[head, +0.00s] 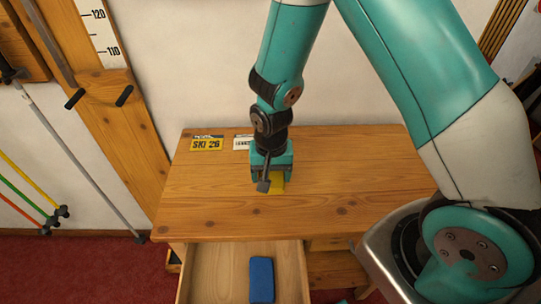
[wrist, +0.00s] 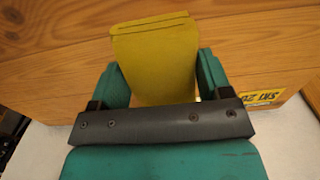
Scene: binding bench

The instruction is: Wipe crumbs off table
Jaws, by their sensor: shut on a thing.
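My gripper (head: 271,177) is above the middle of the wooden table (head: 350,180), pointing down. It is shut on a yellow wiping piece (head: 277,186). In the wrist view the yellow piece (wrist: 155,65) fills the space between the two teal fingers and looks like a folded cloth or a sponge. Its lower edge is near or on the tabletop; I cannot tell whether it touches. No crumbs can be made out on the wood in either view; some of the top is hidden by my arm and gripper.
A yellow sign (head: 206,143) and a white sign (head: 243,141) are at the table's back edge. An open drawer (head: 215,270) below the front edge holds a blue block (head: 262,279). The tabletop left and right of my gripper looks clear.

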